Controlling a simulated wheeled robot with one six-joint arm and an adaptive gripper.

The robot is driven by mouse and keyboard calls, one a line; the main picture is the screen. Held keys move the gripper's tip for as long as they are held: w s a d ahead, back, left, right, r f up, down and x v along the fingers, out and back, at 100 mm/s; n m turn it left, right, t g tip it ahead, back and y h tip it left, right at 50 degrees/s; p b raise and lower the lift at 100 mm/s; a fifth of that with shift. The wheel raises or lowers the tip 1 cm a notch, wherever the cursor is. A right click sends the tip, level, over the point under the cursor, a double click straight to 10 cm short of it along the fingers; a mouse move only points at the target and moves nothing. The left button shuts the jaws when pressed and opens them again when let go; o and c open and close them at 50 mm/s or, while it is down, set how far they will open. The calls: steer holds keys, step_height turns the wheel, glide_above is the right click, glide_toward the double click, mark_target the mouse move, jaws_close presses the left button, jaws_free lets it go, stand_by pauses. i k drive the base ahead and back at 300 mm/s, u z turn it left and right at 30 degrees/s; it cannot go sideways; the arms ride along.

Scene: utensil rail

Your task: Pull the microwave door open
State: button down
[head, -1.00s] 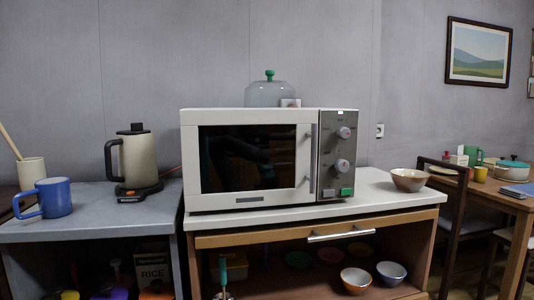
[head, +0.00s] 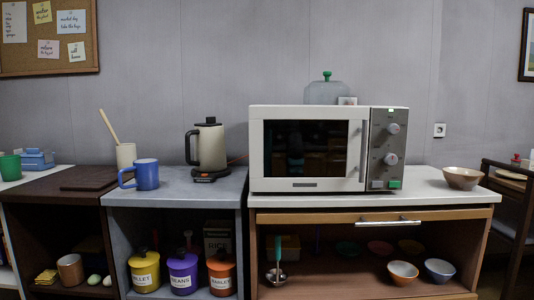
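The white microwave (head: 327,149) stands on the white counter top of a wooden cabinet, right of centre in the head view. Its dark-windowed door (head: 306,148) is closed. The vertical door handle (head: 365,149) is at the door's right edge, next to the grey panel (head: 388,148) with two knobs and a green button. My gripper is not in view.
A kettle (head: 208,148) and a blue mug (head: 146,174) stand on the grey counter to the left. A bowl (head: 462,178) sits right of the microwave. The cabinet's bar handle (head: 388,222) juts out below. A chair (head: 505,200) is at far right.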

mark_target(293, 149)
steer(key=z, duration=2.2)
steer(key=k, duration=0.6)
steer(key=u, duration=1.45)
